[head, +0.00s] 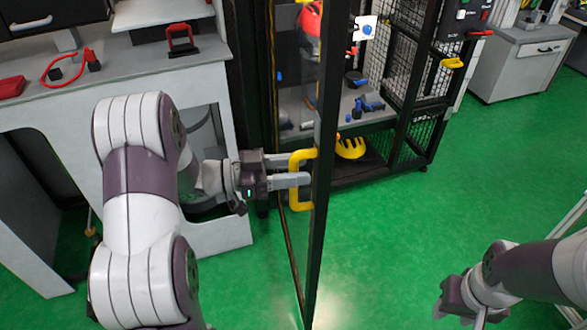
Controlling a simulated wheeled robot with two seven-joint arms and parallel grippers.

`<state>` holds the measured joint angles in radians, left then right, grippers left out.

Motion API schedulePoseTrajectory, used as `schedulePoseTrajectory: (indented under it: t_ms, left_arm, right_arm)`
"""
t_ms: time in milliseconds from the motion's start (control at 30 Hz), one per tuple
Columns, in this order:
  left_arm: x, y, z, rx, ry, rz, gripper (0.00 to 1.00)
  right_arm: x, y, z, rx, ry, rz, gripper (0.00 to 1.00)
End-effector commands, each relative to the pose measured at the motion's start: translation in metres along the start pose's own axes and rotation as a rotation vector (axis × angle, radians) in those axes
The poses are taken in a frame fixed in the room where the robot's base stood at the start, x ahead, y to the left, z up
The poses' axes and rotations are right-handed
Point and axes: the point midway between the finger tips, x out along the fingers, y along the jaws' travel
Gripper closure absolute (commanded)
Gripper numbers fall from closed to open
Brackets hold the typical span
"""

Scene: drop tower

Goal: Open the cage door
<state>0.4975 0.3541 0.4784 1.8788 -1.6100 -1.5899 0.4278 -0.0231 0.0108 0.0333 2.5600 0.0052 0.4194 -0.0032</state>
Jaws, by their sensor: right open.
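The cage door (325,130) is a tall dark-framed panel seen nearly edge-on, standing out from the cage toward me. Its yellow D-shaped handle (302,206) is on the side facing my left arm. My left gripper (299,171) is at this handle, one finger in front of its upright bar and one behind, and looks shut on it. The cage (405,75) has black posts and wire mesh, and its front shows open to the right of the door. My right gripper (460,305) is open and empty, low at the right, away from the door.
Inside the cage are a red helmet-like object (309,32), blue items (370,103) on a grey shelf, and a yellow item (350,148) below. A grey workbench (70,104) stands at the left, close to my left arm. Green floor (400,230) is clear right of the door.

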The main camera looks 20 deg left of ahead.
Motion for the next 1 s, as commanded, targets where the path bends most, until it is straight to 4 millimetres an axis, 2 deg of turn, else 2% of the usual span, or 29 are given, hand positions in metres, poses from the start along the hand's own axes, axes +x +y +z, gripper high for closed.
schedulePoseTrajectory:
  t_ms: [167,267,367,600,700,833,1000]
  left_arm:
    - [-0.001,0.000,0.001,-0.002,-0.001,0.000,0.57]
    - [-0.009,0.000,0.002,-0.001,0.000,-0.001,0.57]
    - [-0.028,-0.001,0.003,-0.001,-0.001,-0.005,0.57]
    - [-0.091,-0.001,0.003,0.001,-0.001,-0.005,0.57]
    - [-0.111,-0.001,0.002,0.001,-0.001,-0.004,0.57]
    - [-0.124,0.000,0.001,-0.001,0.000,-0.001,0.57]
    - [-0.128,0.000,0.001,-0.001,-0.001,0.000,0.57]
  right_arm:
    - [0.001,0.000,0.000,0.000,0.000,0.000,0.57]
    - [0.003,0.000,0.000,0.000,0.000,0.000,0.57]
    - [0.007,0.000,0.001,0.000,0.000,0.000,0.57]
    - [0.019,0.000,0.002,0.000,0.000,0.000,0.57]
    - [0.021,0.000,0.003,0.000,0.000,0.000,0.57]
    - [0.022,0.000,0.003,0.000,0.000,0.000,0.57]
    - [0.022,0.000,0.003,0.000,0.000,0.000,0.57]
